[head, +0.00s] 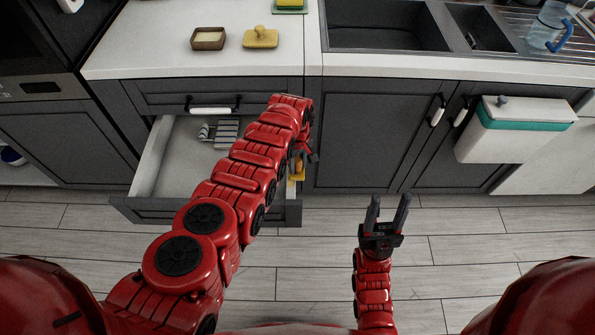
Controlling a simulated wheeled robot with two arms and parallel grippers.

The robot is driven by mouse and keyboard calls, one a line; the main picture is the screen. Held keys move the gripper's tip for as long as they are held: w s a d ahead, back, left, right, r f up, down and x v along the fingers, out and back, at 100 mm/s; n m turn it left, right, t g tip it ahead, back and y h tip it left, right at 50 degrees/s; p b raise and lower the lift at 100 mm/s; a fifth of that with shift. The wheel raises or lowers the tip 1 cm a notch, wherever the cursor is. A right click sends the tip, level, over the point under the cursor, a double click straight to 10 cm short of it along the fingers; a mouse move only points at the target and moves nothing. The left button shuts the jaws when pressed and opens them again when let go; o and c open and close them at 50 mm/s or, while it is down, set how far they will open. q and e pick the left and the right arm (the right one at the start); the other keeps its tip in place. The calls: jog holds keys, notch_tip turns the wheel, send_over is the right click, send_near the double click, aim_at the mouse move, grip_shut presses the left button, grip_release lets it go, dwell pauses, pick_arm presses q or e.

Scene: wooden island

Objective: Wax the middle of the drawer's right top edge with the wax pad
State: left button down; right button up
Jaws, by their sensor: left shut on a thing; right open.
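The drawer (147,172) is pulled open below the counter, with its pale left wall and its dark front in view. My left arm crosses in front of its right side and hides much of the right top edge. My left gripper (300,160) is at that right side, partly hidden by my own arm, and is shut on a small yellow thing, apparently the wax pad (298,171). I cannot tell whether the pad touches the edge. My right gripper (390,198) is open and empty, above the floor right of the drawer.
Striped grey cloths (227,133) lie inside the drawer. On the counter (150,45) are a wooden box with pale contents (208,38) and a yellow knobbed object (261,37). A white bin (515,140) hangs on the right cabinet door. The floor around my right gripper is clear.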

pick_arm(q)
jog(key=shift+w+a+r+p, duration=0.1)
jog(key=shift+a+r+p, duration=0.05)
jog(key=shift+a+p, duration=0.9)
jog(key=shift+a, duration=0.15)
jog(key=shift+a, duration=0.55)
jog(key=shift+a+f, duration=0.2)
jog(key=shift+a, duration=0.05)
